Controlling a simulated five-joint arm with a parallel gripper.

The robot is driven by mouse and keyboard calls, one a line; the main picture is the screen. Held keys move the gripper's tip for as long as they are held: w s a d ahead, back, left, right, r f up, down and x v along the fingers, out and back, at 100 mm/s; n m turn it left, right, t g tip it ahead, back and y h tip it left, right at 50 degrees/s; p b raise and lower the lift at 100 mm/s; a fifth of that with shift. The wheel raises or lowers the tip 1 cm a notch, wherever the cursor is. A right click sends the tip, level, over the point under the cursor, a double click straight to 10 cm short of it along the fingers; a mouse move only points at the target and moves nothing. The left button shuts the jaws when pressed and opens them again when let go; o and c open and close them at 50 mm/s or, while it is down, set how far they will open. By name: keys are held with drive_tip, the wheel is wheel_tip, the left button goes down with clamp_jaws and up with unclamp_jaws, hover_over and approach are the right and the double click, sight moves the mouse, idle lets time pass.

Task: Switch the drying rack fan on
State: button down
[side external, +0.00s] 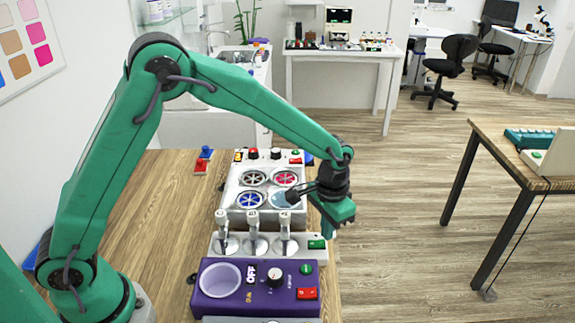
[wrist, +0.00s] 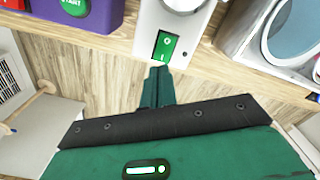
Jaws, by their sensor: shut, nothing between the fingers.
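A long white unit (side external: 290,245) with three upright white holders stands on the bench between the purple and grey devices. No label shows whether it is the drying rack. A green rocker switch (side external: 317,244) sits at its right end. In the wrist view the switch (wrist: 165,46) shows O and I marks; I cannot tell which side is pressed. My gripper (side external: 333,219) is shut and empty, near the right end of the units. In the wrist view its fingertips (wrist: 160,73) appear just below the switch's I end; I cannot tell whether they touch.
The purple device (side external: 235,290) with an OFF display, dial and green and red buttons is on the near side. The grey device (side external: 235,214) with several round wells is behind. Red and blue pieces (side external: 202,165) lie at the back left. Bare bench (side external: 165,200) is free on the left.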

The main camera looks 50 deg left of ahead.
drive_tip(key=shift+f, duration=0.95)
idle(1.2)
drive_tip(key=shift+r, duration=0.2)
wheel_tip(320, 180, up, 7)
drive_tip(key=shift+f, duration=0.15)
idle(0.9)
idle(0.4)
drive_tip(key=s+a+r+n+t, duration=0.1)
drive_tip(key=s+a+r+t, duration=0.2)
drive_tip(key=s+a+r, duration=0.8)
drive_tip(key=s+a+r+n+t, duration=0.2)
drive_tip(key=s+a, duration=0.3)
drive_tip(key=s, duration=0.7)
drive_tip(key=shift+r+t, duration=0.3)
drive_tip(key=shift+r, duration=0.2)
